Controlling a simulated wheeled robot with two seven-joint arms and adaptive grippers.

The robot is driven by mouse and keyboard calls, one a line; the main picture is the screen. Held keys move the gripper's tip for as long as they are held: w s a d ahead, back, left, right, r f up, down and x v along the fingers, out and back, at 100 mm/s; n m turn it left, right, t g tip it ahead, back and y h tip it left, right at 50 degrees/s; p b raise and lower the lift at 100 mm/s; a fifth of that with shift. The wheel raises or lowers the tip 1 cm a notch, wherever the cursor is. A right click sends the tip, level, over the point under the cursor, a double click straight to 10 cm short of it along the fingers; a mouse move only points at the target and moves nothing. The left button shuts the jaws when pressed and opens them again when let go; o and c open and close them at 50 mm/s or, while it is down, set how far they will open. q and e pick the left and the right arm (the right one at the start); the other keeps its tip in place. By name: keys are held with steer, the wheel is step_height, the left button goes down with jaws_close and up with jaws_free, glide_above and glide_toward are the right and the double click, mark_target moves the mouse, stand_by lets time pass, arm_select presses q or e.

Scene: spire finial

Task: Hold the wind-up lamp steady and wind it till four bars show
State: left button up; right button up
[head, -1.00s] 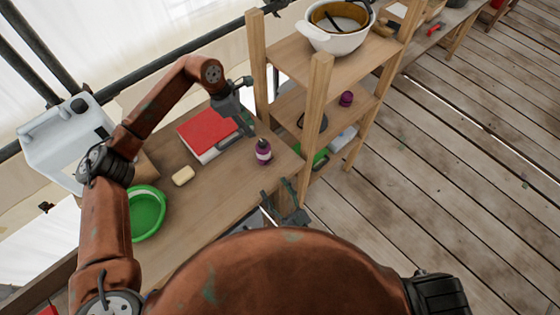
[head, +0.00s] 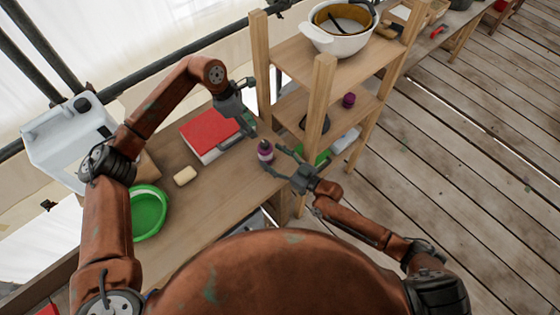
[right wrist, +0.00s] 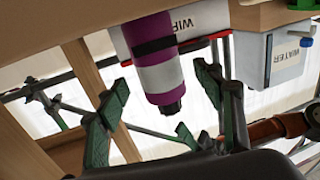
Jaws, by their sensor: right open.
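A small purple-and-white cylinder with dark bands (head: 265,150), which I take for the wind-up lamp, stands upright near the table's right edge. In the right wrist view the lamp (right wrist: 162,72) appears upside down, between the finger tips; I see no bars or crank. My right gripper (head: 274,159) is open, its fingers pointing at the lamp from the right front. In its wrist view the right gripper's (right wrist: 175,88) green-padded fingers are spread wide, with no clear contact. My left gripper (head: 240,135) is open and empty behind and left of the lamp, beside the red book.
A white water jug (head: 68,142) stands far left. A wooden shelf (head: 322,110) rises right of the lamp, with a white pot (head: 340,42) on top.

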mark_target(264, 143)
steer(key=shift+x, duration=1.85)
steer(key=shift+c, duration=0.3)
steer(key=c, duration=1.3)
arm_select(q)
steer(key=shift+o, duration=1.8)
steer(key=shift+s+r+n, duration=0.15)
steer(key=shift+r+n, duration=0.05)
steer(key=shift+n, duration=0.2)
steer(key=d+f+n+t, duration=0.1)
steer(key=f+n, duration=0.1)
steer(key=f, duration=0.1)
steer(key=d+f+n+t, duration=0.1)
steer(key=f+n, duration=0.1)
steer(key=f, duration=0.1)
steer(key=d+f+n, duration=0.1)
steer(key=f+n, duration=0.1)
steer(key=f, duration=0.1)
steer(key=shift+d+f+t, duration=0.15)
steer(key=shift+d+t, duration=0.15)
steer(key=shift+t, duration=0.1)
